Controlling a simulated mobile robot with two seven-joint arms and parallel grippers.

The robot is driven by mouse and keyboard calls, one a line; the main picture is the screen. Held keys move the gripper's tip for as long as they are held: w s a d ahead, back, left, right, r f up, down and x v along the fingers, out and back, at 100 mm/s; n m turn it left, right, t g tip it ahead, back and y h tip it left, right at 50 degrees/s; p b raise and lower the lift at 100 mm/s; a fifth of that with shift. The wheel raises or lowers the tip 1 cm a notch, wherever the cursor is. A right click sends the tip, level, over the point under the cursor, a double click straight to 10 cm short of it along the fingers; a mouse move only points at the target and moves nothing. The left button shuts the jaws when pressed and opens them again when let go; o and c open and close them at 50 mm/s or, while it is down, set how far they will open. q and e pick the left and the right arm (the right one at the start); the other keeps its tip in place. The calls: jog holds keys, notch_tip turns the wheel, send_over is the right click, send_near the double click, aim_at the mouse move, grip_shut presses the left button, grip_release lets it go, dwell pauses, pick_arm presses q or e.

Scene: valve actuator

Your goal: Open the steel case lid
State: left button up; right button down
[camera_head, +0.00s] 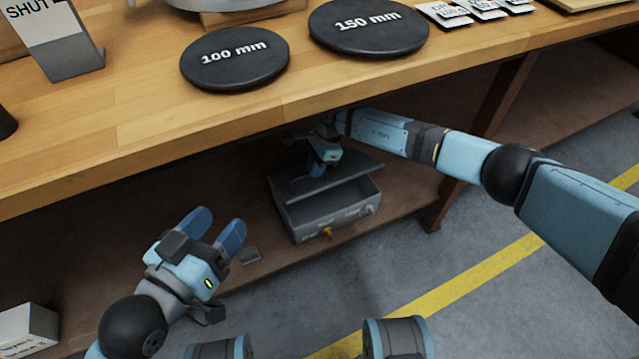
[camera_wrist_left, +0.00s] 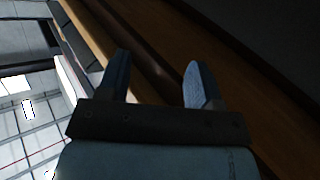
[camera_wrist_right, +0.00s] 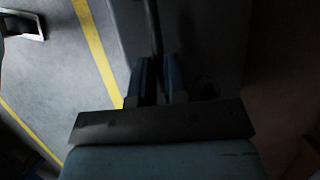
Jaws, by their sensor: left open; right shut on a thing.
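The grey steel case (camera_head: 335,216) stands on the brown shelf under the bench. Its darker lid (camera_head: 352,172) sits above the box with a gap along the front, so it looks partly raised; how far is hard to tell. My right gripper (camera_head: 318,172) reaches under the bench over the lid. In the right wrist view its fingers (camera_wrist_right: 158,85) are shut on a thin dark edge or bar (camera_wrist_right: 154,30), which looks like part of the lid. My left gripper (camera_head: 222,228) is open and empty, left of the case; its fingers also show in the left wrist view (camera_wrist_left: 155,85).
The wooden bench top (camera_head: 130,130) overhangs the case and my right gripper. A brass-coloured key or latch (camera_head: 327,231) is on the case front. A small grey piece (camera_head: 250,254) lies on the shelf (camera_head: 90,250). A bench leg (camera_head: 440,205) stands to the right.

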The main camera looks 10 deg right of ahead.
pick_arm(q)
jog(key=shift+w+a+r+m+t+b, duration=0.1)
jog(key=shift+w+a+m+t+b, duration=0.25)
jog(key=shift+w+m+b, duration=0.2)
pick_arm(e)
jog(key=shift+w+a+r, duration=0.15)
jog(key=shift+w+r, duration=0.15)
jog(key=shift+w, duration=0.2)
jog(key=shift+w+a+r, duration=0.1)
jog(key=shift+w+r, duration=0.2)
jog(key=shift+w, duration=0.2)
pick_arm(q)
jog(key=shift+s, duration=0.1)
